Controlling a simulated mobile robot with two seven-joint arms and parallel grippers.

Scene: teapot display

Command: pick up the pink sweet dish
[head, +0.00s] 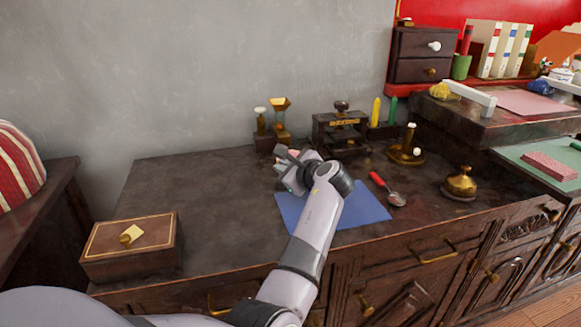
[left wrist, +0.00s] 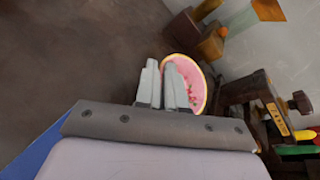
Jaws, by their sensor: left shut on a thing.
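The pink sweet dish (left wrist: 196,82) shows in the left wrist view as a round pink bowl with a yellowish rim and small reddish marks inside. My left gripper (left wrist: 161,66) is shut on the dish's near edge; its two grey fingers hide part of it. In the head view my left gripper (head: 284,157) is over the back of the dark desk, behind the blue sheet, and hides most of the dish. I cannot tell whether the dish touches the desk. My right gripper is not in view.
A blue sheet (head: 355,208), a red-handled spoon (head: 395,197) and a brass bell (head: 460,184) lie to the right. A wooden box (head: 133,252) stands front left. The desk's left middle is clear.

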